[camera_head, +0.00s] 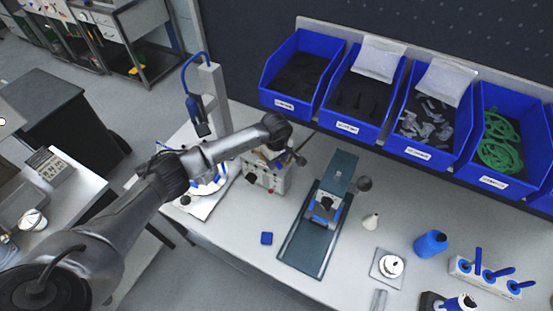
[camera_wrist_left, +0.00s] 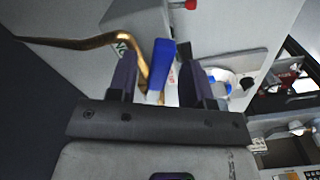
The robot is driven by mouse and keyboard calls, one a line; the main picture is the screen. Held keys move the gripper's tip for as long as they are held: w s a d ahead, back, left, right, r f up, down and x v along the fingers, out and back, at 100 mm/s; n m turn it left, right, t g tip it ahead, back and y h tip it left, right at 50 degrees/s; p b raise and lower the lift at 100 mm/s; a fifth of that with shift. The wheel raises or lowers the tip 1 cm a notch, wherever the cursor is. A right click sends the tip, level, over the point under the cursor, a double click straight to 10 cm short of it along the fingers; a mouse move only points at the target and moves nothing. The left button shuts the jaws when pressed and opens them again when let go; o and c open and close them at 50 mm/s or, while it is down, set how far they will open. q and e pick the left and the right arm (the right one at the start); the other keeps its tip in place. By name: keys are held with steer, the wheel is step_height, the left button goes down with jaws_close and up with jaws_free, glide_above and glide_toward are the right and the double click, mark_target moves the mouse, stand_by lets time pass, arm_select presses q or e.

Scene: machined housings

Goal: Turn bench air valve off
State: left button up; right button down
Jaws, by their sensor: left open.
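The blue valve lever (camera_wrist_left: 160,64) shows in the left wrist view, beside a bent brass pipe (camera_wrist_left: 90,42). My left gripper (camera_wrist_left: 158,80) is open, with one dark finger on each side of the lever. I cannot tell whether either finger touches it. In the head view my left gripper (camera_head: 298,158) is at the back of the bench, beside a light box with knobs (camera_head: 265,178). The lever is too small or hidden to make out there. My right gripper is not in view.
Blue bins (camera_head: 300,72) line the back of the bench. A vise-like fixture (camera_head: 326,203) on a dark plate stands right of the box. A blue bottle (camera_head: 430,243) and a tool holder (camera_head: 490,275) stand at the right. A blue-cabled stand (camera_head: 214,95) is behind my left arm.

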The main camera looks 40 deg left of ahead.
arm_select(q)
steer(key=shift+c, duration=0.3)
jaws_close()
stand_by(0.3)
